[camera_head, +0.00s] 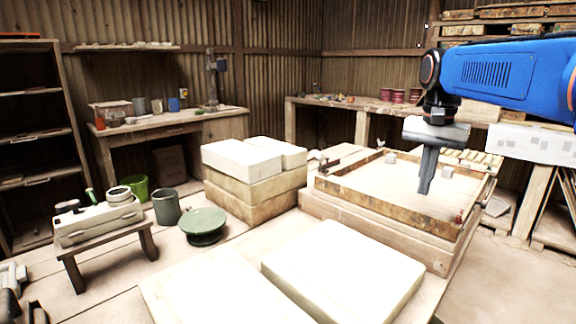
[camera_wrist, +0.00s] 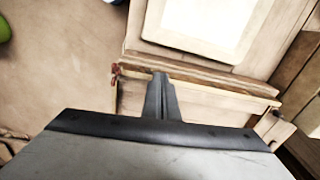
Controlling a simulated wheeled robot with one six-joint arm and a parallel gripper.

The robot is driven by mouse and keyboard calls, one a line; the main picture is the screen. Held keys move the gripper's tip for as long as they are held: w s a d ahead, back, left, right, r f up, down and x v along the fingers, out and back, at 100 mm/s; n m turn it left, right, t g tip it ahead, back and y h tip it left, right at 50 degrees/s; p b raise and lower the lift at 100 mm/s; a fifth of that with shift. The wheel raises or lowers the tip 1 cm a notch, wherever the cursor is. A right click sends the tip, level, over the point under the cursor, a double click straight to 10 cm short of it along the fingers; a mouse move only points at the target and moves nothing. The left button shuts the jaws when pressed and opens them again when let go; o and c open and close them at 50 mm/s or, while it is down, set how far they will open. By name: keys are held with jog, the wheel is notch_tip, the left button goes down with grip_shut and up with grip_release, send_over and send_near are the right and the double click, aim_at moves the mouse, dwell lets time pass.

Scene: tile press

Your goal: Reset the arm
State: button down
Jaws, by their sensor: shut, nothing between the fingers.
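My gripper (camera_head: 426,188) hangs from the blue arm at the right of the head view, pointing down. Its two fingers are together with nothing between them. It is in front of, or over, the wooden tile press (camera_head: 380,205), a framed wooden bed with a pale flat surface; I cannot tell the exact height. In the wrist view the shut fingers (camera_wrist: 160,78) show at the middle, near the edge of a wooden frame (camera_wrist: 200,84).
Pale slabs (camera_head: 342,270) lie in front of the press, and stacked blocks (camera_head: 254,182) stand to its left. A green round stand (camera_head: 203,223), a grey bucket (camera_head: 166,206) and a small bench (camera_head: 104,240) are further left. Workbenches line the back walls.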

jog(key=s+a+f+n+t, duration=0.1)
jog(key=s+f+n, duration=0.3)
jog(key=s+f, duration=0.6)
jog(key=s+a+f+n+t, duration=0.2)
jog(key=s+f+n+t, duration=0.1)
jog(key=s+f, duration=0.8)
jog(key=shift+s+a+n, duration=0.15)
jog(key=shift+s+n, duration=0.35)
jog(key=shift+s, duration=0.7)
